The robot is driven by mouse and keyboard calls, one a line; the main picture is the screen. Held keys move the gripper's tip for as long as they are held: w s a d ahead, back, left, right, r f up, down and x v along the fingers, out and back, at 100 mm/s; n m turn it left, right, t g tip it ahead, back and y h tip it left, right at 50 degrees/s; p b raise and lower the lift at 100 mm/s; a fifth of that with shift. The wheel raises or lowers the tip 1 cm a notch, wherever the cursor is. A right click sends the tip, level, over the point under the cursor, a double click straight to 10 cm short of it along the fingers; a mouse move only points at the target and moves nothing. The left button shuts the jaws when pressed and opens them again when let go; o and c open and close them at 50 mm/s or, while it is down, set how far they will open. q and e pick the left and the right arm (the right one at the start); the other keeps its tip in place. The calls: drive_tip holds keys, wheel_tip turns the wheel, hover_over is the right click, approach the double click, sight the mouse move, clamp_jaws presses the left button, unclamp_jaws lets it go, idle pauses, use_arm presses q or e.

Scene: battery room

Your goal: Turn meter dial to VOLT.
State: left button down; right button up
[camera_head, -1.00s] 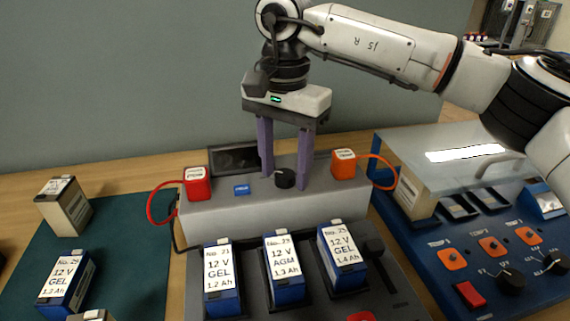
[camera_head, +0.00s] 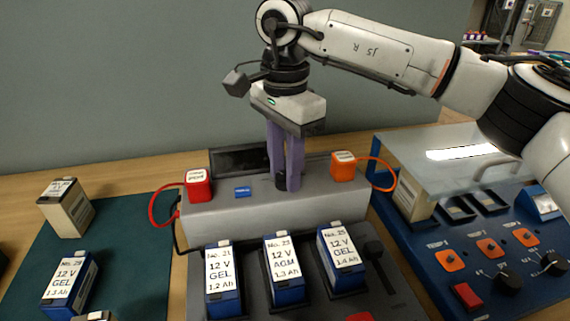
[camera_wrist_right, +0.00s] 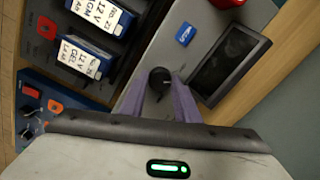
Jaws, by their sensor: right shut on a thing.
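The meter is a grey box (camera_head: 240,223) with a dark display (camera_head: 228,160) at its back; the display also shows in the right wrist view (camera_wrist_right: 229,68). Its black dial (camera_head: 281,182) is on the top face, partly hidden by my fingers. In the right wrist view the dial (camera_wrist_right: 160,78) sits between the fingertips. My right gripper (camera_head: 287,186) points down from above and is shut on the dial, with its purple fingers turned and close together. A small blue label (camera_head: 242,192) lies left of the dial. My left gripper is not in view.
A red plug block (camera_head: 198,188) and an orange one (camera_head: 343,168) stand on the meter's top, either side of the dial. Several blue batteries (camera_head: 284,272) stand in front. A blue panel with a clear cover (camera_head: 440,150) is at right. A green mat (camera_head: 125,240) lies left.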

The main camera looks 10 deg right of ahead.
drive_tip(key=m, duration=0.6)
drive_tip(key=shift+m, duration=0.3)
drive_tip(key=shift+r, duration=0.1)
idle(0.3)
drive_tip(key=o, duration=1.1)
drive_tip(key=shift+c, duration=0.2)
wheel_tip(320, 180, up, 10)
drive_tip(key=shift+p, duration=0.45)
drive_tip(key=shift+r, duration=0.1)
